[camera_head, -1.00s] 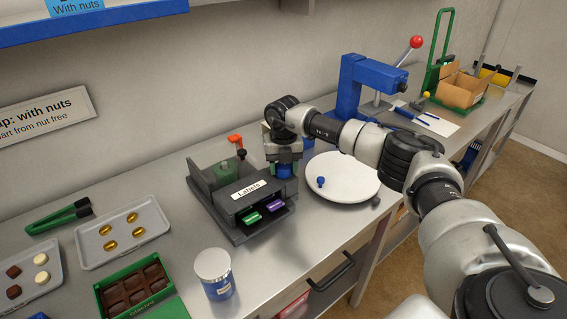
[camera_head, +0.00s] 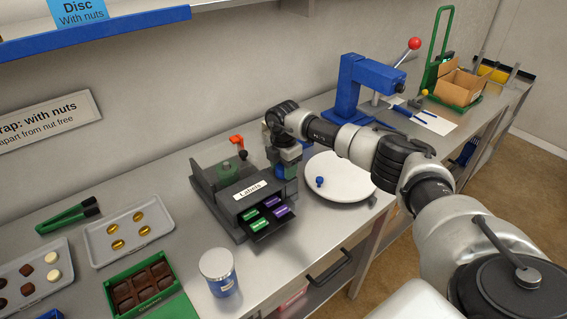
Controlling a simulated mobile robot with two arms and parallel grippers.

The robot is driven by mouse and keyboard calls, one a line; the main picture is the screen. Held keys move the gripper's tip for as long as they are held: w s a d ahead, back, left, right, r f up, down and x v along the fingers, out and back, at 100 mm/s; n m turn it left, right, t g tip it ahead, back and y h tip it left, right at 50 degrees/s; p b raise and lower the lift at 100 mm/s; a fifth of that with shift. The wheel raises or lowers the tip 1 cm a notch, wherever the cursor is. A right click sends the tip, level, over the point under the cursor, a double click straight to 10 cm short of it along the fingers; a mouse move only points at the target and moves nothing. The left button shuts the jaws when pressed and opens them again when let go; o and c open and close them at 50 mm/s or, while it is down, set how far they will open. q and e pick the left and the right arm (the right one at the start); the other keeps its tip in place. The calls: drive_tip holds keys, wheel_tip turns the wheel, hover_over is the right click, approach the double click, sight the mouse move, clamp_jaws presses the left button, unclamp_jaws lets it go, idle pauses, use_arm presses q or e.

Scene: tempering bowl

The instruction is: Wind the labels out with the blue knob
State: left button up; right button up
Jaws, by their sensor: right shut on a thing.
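The dark grey label dispenser (camera_head: 233,192), with a white "Labels" plate on its front, stands on the steel bench. Its front tray (camera_head: 262,236) is out, with two green labels (camera_head: 255,220) and two purple labels (camera_head: 276,205) lying in it. My right gripper (camera_head: 287,163) points down at the dispenser's right side and is shut on the blue knob there. The knob is mostly hidden by the gripper. My left gripper is not in view.
A white turntable (camera_head: 345,185) with a small blue knob (camera_head: 320,181) stands close right of my right gripper. A white-lidded jar (camera_head: 217,265) stands in front of the dispenser. Trays of sweets (camera_head: 155,215) lie left. A blue press (camera_head: 355,85) stands behind.

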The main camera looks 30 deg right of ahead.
drive_tip(key=m+p, duration=0.1)
drive_tip(key=m, duration=0.1)
drive_tip(key=m+p, duration=0.1)
drive_tip(key=shift+r+m, duration=0.3)
drive_tip(key=shift+m, duration=0.1)
drive_tip(key=m+p, duration=0.2)
drive_tip(key=m, duration=0.1)
drive_tip(key=m+p, duration=0.2)
drive_tip(key=m, duration=0.1)
drive_tip(key=shift+m+p, duration=0.3)
drive_tip(key=shift+m, duration=0.1)
drive_tip(key=shift+f+m+p, duration=0.1)
drive_tip(key=shift+m+p, duration=0.55)
drive_tip(key=shift+m, duration=0.35)
drive_tip(key=shift+w, duration=0.1)
drive_tip(key=o, duration=0.9)
drive_tip(key=shift+f, duration=0.15)
wheel_tip(320, 180, up, 11)
drive_tip(key=shift+f+b, duration=0.1)
drive_tip(key=shift+b, duration=1.1)
